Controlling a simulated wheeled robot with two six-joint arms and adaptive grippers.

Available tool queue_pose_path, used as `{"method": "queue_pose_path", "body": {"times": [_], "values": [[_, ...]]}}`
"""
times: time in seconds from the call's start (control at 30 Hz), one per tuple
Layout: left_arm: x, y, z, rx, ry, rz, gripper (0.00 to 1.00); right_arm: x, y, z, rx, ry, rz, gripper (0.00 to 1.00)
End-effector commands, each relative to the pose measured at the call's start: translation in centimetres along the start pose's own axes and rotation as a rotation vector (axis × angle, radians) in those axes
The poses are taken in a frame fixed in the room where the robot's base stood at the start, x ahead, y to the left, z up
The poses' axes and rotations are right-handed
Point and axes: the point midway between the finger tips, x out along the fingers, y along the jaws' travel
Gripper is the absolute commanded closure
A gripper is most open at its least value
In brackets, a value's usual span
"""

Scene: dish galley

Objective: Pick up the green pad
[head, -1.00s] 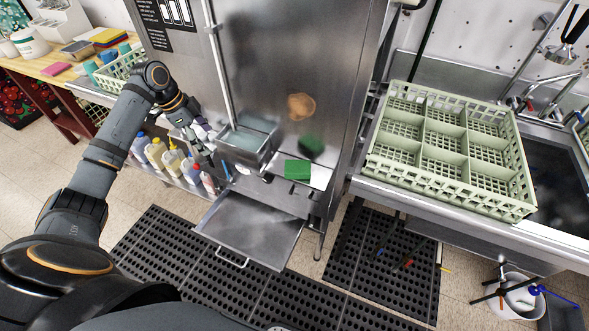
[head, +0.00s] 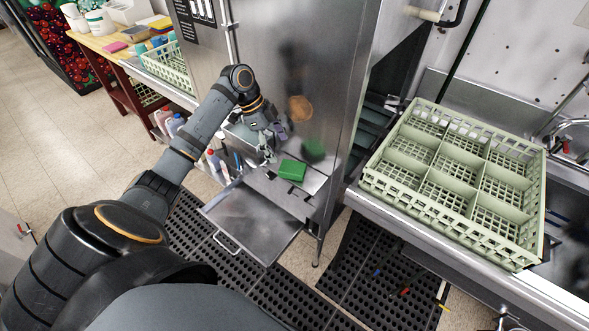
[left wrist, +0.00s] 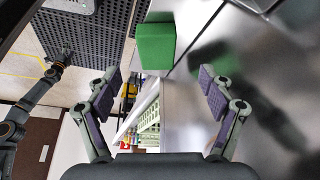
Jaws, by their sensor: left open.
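The green pad (head: 292,170) lies on a narrow steel ledge at the foot of the tall steel machine. My left gripper (head: 268,148) is just left of the pad and apart from it. In the left wrist view the pad (left wrist: 156,46) shows ahead, beyond the two spread fingers (left wrist: 160,90), with nothing between them. My right gripper is not seen in the head view.
The steel machine front (head: 285,60) rises right behind the pad and mirrors it. An open steel drawer (head: 252,225) juts out below the ledge. A pale green dish rack (head: 455,185) stands on the counter to the right. Bottles (head: 172,122) stand at the left.

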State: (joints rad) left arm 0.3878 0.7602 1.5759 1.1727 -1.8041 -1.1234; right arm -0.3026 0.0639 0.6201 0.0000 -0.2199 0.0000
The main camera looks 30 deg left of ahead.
Motion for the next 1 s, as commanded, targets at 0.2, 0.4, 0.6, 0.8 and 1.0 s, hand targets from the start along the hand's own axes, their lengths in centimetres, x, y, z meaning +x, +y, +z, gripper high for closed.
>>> {"method": "queue_pose_path", "body": {"times": [0.2, 0.4, 0.6, 0.8, 1.0], "values": [[2.4, 0.0, -0.1, 0.001, 0.001, -0.001, 0.19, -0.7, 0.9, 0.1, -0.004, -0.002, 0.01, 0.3], [3.5, 0.3, -0.4, 0.0, 0.003, 0.003, 0.19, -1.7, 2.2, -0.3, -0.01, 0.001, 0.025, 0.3], [6.8, 0.6, -0.6, -0.001, 0.002, 0.001, 0.19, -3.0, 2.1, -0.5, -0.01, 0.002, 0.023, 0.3], [7.7, 0.5, -0.4, 0.002, -0.001, -0.001, 0.19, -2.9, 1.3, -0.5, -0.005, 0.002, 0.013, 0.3], [7.7, 0.5, -0.4, 0.001, -0.001, -0.001, 0.32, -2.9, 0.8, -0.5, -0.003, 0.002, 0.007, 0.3]]}}
